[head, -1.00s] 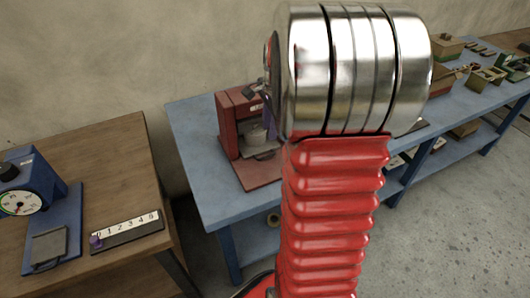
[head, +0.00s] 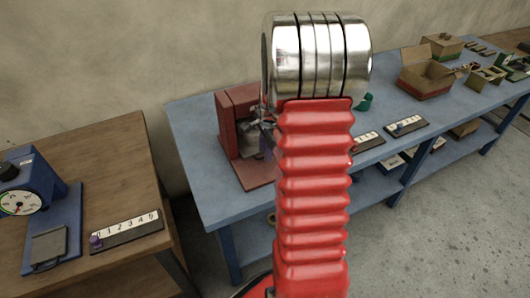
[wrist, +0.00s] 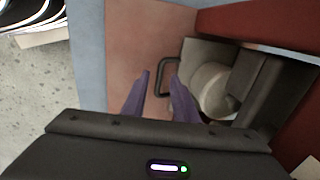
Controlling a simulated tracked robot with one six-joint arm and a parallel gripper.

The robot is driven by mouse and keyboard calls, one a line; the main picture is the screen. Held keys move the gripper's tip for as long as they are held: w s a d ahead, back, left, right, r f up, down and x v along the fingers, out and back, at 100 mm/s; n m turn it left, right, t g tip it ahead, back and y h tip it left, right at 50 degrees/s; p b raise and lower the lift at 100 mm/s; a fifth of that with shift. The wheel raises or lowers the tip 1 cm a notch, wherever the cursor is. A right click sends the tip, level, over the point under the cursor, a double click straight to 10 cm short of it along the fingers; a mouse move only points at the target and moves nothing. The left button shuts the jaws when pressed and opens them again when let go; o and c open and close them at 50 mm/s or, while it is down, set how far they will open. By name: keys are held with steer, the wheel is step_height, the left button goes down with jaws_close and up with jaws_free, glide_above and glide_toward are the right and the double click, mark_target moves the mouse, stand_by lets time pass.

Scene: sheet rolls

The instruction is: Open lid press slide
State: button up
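The lid press is a dark red stand (head: 238,105) on the blue bench; my arm hides part of its right side in the head view. In the wrist view its reddish base plate (wrist: 140,35) lies below me, with a grey slide (wrist: 203,55) carrying a pale round piece (wrist: 212,88). A dark loop handle (wrist: 167,62) sticks out from the slide's left side. My gripper (wrist: 160,77) has two purple fingers standing apart, with their tips at the handle. Part of the handle seems to lie between them; whether they touch it I cannot tell.
The blue bench (head: 195,125) runs right, with an open cardboard box (head: 427,78) and numbered scale strips (head: 405,127). A wooden table (head: 110,165) at left holds a blue dial press (head: 25,190) and another numbered strip (head: 125,232). Grey floor (head: 450,210) is clear at right.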

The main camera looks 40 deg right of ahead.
steer(key=shift+f, duration=0.5)
jaws_close()
steer(key=shift+w+r, duration=0.1)
steer(key=shift+w, duration=0.05)
stand_by(1.0)
